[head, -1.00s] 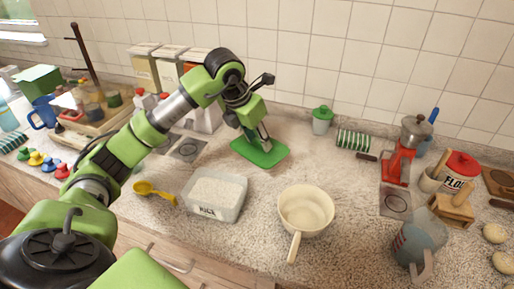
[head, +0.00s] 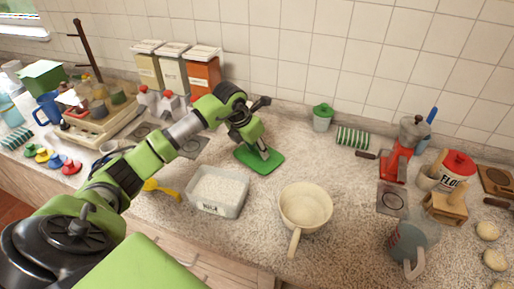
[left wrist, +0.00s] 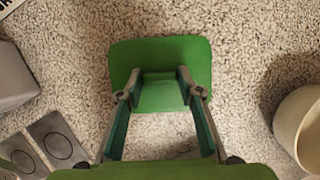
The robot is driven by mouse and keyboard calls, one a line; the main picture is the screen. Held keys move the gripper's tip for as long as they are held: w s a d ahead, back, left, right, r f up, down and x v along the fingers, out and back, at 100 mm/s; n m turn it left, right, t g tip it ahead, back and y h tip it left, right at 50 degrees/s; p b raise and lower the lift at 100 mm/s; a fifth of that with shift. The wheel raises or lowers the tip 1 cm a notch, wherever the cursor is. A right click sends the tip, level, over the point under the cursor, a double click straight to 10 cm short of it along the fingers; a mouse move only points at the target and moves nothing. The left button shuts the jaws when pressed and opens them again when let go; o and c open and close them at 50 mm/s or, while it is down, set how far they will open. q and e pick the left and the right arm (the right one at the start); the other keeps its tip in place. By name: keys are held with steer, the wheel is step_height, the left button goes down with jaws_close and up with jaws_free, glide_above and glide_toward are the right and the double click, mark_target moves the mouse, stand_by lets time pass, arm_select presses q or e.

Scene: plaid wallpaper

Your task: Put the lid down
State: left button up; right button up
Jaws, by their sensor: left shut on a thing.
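The lid (head: 270,165) is a flat green rectangle with a raised grip, over the back middle of the counter, behind the open rice container (head: 217,193). My left gripper (head: 262,152) is above it, shut on the lid's grip. In the left wrist view the lid (left wrist: 160,48) lies flat between and beyond the two fingers (left wrist: 160,82). The lid is level and at or very close to the counter top; I cannot tell whether it touches. My right gripper is in no view.
A cream saucepan (head: 305,207) stands right of the rice container. A green-lidded jar (head: 322,118) and a striped green roll (head: 352,138) stand at the back. A yellow scoop (head: 163,190) lies left of the container. The counter right of the lid is clear.

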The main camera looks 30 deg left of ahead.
arm_select(q)
steer(key=shift+f, duration=0.2)
steer(key=o, duration=1.1)
steer(key=shift+c, duration=0.2)
steer(key=shift+r, duration=0.1)
steer(key=shift+r, duration=0.2)
steer(key=shift+s+a+r, duration=0.1)
steer(key=shift+r, duration=0.2)
steer(key=b+v, duration=0.2)
steer(key=v, duration=0.9)
steer(key=shift+s+r, duration=0.1)
